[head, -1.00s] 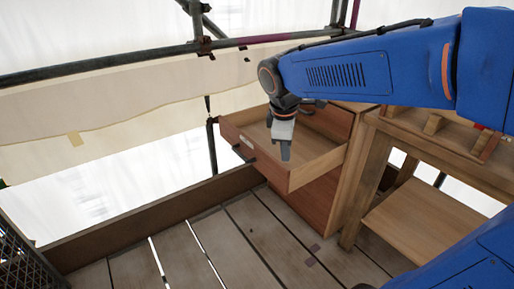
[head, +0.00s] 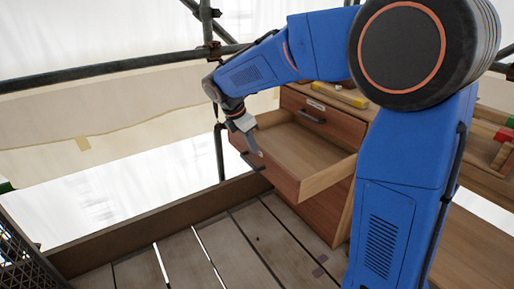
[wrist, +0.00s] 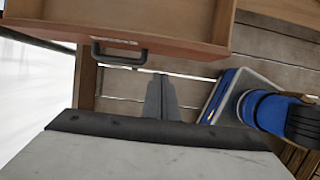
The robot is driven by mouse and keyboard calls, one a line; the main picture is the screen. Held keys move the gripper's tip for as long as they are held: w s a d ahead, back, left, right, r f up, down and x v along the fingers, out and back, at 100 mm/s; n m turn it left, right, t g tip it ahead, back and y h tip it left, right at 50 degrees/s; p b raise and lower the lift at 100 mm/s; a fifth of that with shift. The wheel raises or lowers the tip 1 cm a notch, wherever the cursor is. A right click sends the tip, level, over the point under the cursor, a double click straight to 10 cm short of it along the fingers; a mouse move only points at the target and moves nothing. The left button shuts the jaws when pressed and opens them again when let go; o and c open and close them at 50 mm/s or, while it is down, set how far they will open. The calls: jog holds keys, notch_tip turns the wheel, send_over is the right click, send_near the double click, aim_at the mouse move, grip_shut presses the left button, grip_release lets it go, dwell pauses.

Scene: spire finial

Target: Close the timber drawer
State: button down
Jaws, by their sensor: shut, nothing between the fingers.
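The timber drawer (head: 300,160) stands pulled out of the wooden cabinet, empty inside, with a reddish front panel (head: 282,181). Its dark bar handle (head: 250,162) is on that front and also shows in the wrist view (wrist: 118,52). My gripper (head: 255,152) is shut and empty, pointing down at the drawer's front edge in the head view. In the wrist view my closed fingers (wrist: 160,95) are on the outer side of the front panel (wrist: 160,42), right of the handle. Whether they touch the panel I cannot tell.
Another drawer above (head: 322,119) is closed. A workbench (head: 485,165) stands at the right. Plank flooring (head: 260,240) in front is clear, bordered by a toe board (head: 160,222) and scaffold tubes (head: 110,70).

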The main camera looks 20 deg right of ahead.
aim_at(269, 157)
jog(key=shift+w+d+f, duration=0.35)
jog(key=shift+d+f, duration=0.75)
jog(key=shift+f, duration=0.2)
jog(key=shift+w+d+f, duration=0.35)
jog(key=shift+d+f, duration=0.8)
jog(key=shift+f, duration=0.1)
jog(key=shift+w+d+f, duration=0.35)
jog(key=shift+d+f, duration=0.75)
jog(key=shift+f, duration=0.2)
jog(key=shift+d, duration=0.1)
jog(key=w+d, duration=0.4)
jog(key=d, duration=0.9)
jog(key=w+d, duration=0.4)
jog(key=d, duration=1)
jog(key=shift+w, duration=0.4)
